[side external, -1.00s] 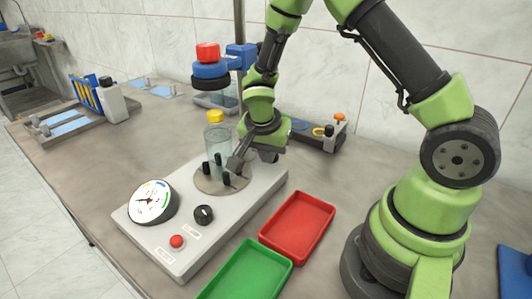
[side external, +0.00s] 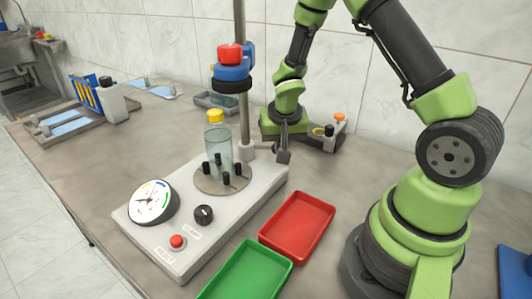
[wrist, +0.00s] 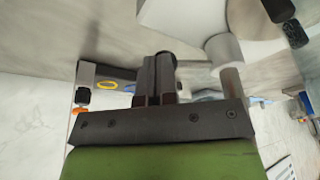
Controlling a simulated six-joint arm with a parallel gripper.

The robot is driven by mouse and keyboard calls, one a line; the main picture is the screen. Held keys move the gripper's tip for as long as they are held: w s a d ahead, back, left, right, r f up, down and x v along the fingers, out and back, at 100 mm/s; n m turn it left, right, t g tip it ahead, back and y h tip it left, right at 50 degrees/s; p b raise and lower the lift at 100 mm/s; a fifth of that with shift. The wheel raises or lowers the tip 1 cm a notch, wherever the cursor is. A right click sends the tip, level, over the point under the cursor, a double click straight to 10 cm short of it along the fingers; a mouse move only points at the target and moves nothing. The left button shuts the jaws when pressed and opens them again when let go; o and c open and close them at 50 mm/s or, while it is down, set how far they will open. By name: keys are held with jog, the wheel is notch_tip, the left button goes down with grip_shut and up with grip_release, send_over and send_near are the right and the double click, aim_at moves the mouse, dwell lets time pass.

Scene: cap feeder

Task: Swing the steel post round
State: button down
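The steel post (side external: 240,115) rises from a collar at the back corner of the grey machine; its lower end and collar also show in the wrist view (wrist: 228,70). It carries a capping head (side external: 231,72) with a red top, blue body and black ring, up above the yellow-capped bottle (side external: 216,145). A short grey bar (wrist: 194,63) runs out from the post's collar to my fingers. My gripper (side external: 284,150) is right of the post, low; its dark fingers (wrist: 157,78) are close together and appear shut on this bar, whose end they hide.
The machine (side external: 160,248) has a dial (side external: 153,201), black knob, red button and a round plate with black pegs around the bottle. A red tray (side external: 297,228) and green tray (side external: 247,270) lie in front. A small box with an orange knob (side external: 340,117) stands behind my gripper.

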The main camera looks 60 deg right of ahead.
jog(key=shift+w+d, duration=0.15)
jog(key=shift+d, duration=0.35)
jog(key=shift+w+d, duration=0.15)
jog(key=shift+d, duration=0.35)
jog(key=shift+w+d+n, duration=0.3)
jog(key=shift+d+n, duration=0.25)
jog(key=shift+n, duration=0.15)
jog(key=shift+w+d, duration=0.25)
jog(key=shift+d, duration=0.15)
jog(key=shift+w+d, duration=0.1)
jog(key=v, duration=1)
